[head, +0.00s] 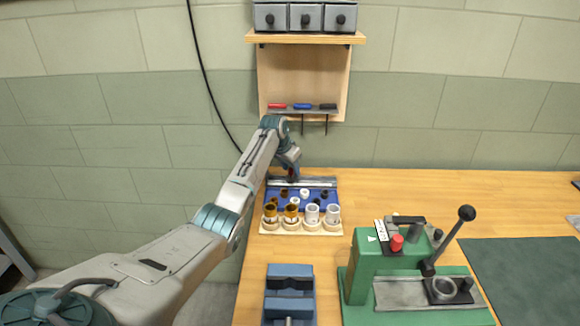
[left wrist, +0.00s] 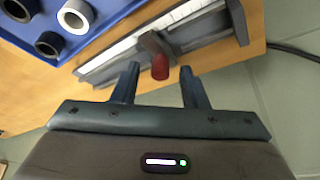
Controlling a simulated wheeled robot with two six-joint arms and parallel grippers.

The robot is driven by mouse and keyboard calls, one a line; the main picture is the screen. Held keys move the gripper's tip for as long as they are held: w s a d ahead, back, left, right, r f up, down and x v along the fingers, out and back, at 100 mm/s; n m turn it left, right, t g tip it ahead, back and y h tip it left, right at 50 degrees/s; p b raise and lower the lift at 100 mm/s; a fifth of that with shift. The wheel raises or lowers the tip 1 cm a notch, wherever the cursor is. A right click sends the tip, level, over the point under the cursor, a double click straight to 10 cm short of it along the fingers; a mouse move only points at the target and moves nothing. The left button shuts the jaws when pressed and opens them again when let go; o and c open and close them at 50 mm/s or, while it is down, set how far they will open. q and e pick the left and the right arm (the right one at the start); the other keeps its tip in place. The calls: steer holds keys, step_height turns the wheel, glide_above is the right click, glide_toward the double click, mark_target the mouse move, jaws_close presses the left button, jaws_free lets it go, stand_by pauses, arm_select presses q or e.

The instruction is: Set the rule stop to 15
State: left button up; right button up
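The steel rule (head: 318,182) lies along the back of the bench, behind the blue tray. In the left wrist view the rule (left wrist: 205,35) runs diagonally, with a grey stop block (left wrist: 151,42) on it. A red knob (left wrist: 160,67) sticks out from the stop. My left gripper (head: 292,177) is at the rule and hides part of it. In the left wrist view my left gripper (left wrist: 160,72) is open, with one finger on each side of the red knob and visible gaps between. The scale numbers are not readable. My right gripper is not in view.
The blue tray (head: 273,206) with rings and a wooden rack (head: 263,229) of several cups stand in front of the rule. A blue vise (head: 290,271) and a green lever press (head: 366,262) stand nearer. A tool shelf (head: 264,72) hangs above. A dark mat (head: 525,275) lies right.

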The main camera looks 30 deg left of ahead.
arm_select(q)
jaws_close()
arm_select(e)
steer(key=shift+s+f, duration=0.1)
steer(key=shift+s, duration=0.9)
arm_select(q)
steer(key=w+d, duration=0.1)
steer(key=d, duration=0.1)
steer(key=w+d, duration=0.3)
steer(key=d, duration=0.2)
steer(key=shift+w, duration=0.15)
steer(key=shift+a, duration=0.1)
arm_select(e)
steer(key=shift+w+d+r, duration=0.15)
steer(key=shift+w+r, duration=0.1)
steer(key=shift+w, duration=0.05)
arm_select(q)
jaws_free()
